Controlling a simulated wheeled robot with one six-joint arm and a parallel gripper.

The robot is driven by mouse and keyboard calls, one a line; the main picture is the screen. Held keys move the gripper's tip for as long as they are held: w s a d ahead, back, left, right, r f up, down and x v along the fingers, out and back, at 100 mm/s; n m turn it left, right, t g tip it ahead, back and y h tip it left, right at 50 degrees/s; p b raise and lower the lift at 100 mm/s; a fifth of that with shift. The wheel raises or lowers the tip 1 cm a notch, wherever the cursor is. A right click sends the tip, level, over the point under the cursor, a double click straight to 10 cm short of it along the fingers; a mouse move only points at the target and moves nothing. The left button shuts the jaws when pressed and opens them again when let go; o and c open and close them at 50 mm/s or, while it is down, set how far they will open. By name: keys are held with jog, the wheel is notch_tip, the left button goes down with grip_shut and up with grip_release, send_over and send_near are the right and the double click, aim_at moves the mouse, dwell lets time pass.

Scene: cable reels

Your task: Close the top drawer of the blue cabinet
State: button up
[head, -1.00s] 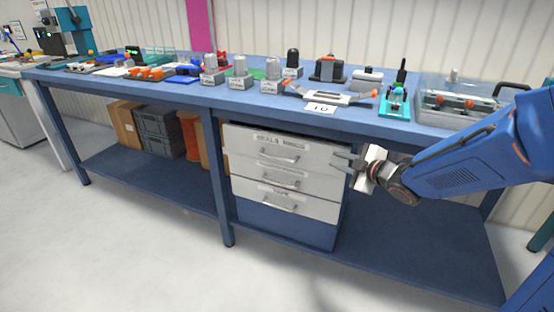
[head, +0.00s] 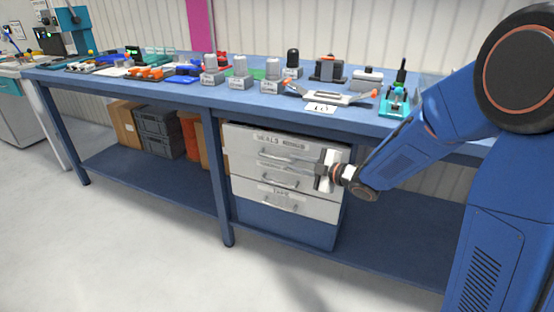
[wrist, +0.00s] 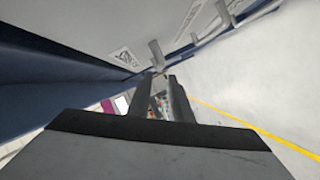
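The blue cabinet (head: 280,226) stands under the workbench with three pale drawer fronts. The top drawer (head: 240,137) bears a printed label and a bar handle (head: 275,154). I cannot tell clearly how far it stands out. My gripper (head: 318,172) is in front of the right part of the drawer fronts, near the right end of the top handle, and hides part of them. In the wrist view my gripper (wrist: 161,84) has its two dark fingers apart, with nothing seen between them. A drawer handle (wrist: 157,55) shows just beyond the fingertips; contact is unclear.
The blue workbench (head: 170,92) runs above the cabinet and carries many small parts and fixtures. Its leg (head: 219,190) stands left of the cabinet. The floor (head: 120,240) in front is clear.

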aim_at(281, 159)
jog(key=x, duration=0.9)
jog(key=shift+w+a+f, duration=0.1)
jog(key=shift+w, duration=0.05)
jog(key=shift+c, duration=0.6)
grip_shut()
